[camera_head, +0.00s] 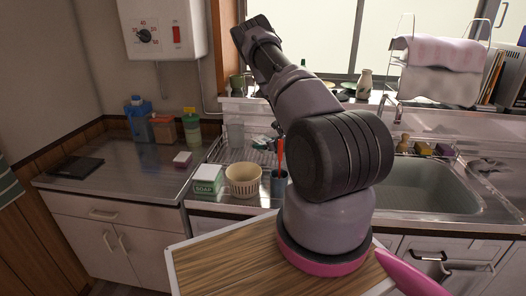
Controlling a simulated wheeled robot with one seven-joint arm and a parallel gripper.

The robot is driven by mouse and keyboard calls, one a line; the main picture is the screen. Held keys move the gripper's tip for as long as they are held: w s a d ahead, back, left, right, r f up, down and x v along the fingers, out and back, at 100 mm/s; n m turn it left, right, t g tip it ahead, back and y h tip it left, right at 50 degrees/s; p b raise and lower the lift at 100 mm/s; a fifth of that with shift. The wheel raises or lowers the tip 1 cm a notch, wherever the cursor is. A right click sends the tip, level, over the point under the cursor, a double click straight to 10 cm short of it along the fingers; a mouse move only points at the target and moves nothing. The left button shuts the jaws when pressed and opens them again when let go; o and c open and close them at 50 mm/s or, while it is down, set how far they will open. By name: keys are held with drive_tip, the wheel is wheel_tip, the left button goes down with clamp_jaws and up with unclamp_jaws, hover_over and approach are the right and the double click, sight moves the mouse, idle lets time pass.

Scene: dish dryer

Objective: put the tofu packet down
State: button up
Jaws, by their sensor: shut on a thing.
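My arm rises from its base in the middle of the view and reaches up and left to a dark joint near the window frame. I cannot make out my gripper's fingers or what is between them. I cannot pick out a tofu packet for certain. A white box with a green label (207,182) stands at the counter's front, left of the sink. A small pale box with a purplish side (182,159) lies on the left counter.
A cream ribbed bowl (243,181) and a dark cup (279,184) with an orange-handled tool stand beside the labelled box. Bottles, including a blue one (138,112), line the back left. A flat black object (76,166) lies far left. The sink (425,188) is right; the left counter's middle is clear.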

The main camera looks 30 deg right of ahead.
drive_tip(key=shift+f, duration=1.75)
drive_tip(key=shift+s+f, duration=0.1)
drive_tip(key=o, duration=1.4)
